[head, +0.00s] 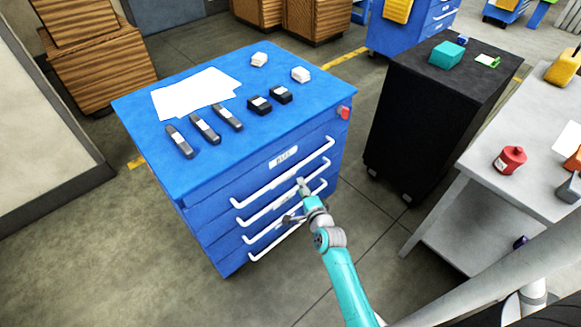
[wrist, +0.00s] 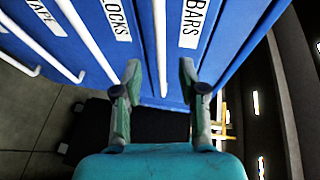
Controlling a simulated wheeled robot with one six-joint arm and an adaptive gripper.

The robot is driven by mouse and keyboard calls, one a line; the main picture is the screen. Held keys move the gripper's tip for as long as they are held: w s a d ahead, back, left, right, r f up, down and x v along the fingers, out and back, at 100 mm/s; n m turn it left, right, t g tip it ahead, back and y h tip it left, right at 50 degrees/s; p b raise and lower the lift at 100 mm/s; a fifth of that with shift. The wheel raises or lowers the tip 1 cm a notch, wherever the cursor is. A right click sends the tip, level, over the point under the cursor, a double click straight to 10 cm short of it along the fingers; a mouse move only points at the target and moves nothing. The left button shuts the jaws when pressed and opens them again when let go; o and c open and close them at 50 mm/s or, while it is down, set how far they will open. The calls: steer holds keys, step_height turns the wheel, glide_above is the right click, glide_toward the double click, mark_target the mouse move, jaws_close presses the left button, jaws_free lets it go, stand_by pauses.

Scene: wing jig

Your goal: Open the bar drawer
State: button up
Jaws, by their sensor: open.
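The bar drawer (head: 283,167) is the top drawer of the blue cabinet and looks shut. Its label reads "BARS" in the wrist view (wrist: 196,22); the label is too small to read clearly in the head view. Its white bar handle (head: 270,178) runs below the label. My gripper (head: 297,200) is in front of the drawer fronts, toward the right end of the handles. In the wrist view my gripper (wrist: 160,72) is open and empty, with the bar handle (wrist: 160,45) lined up between its fingertips. I cannot tell the remaining distance or any contact.
Lower drawers with white handles lie below, including one labelled "BLOCKS" (wrist: 118,20). Bars (head: 205,128), black blocks (head: 280,94) and papers (head: 185,98) lie on the cabinet top (head: 300,115). A black cabinet (head: 425,115) and grey table (head: 480,200) stand right, with floor between.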

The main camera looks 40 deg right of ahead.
mark_target(293, 169)
steer(key=x, duration=1)
steer(key=shift+f, duration=0.1)
steer(key=shift+w, duration=0.1)
jaws_close()
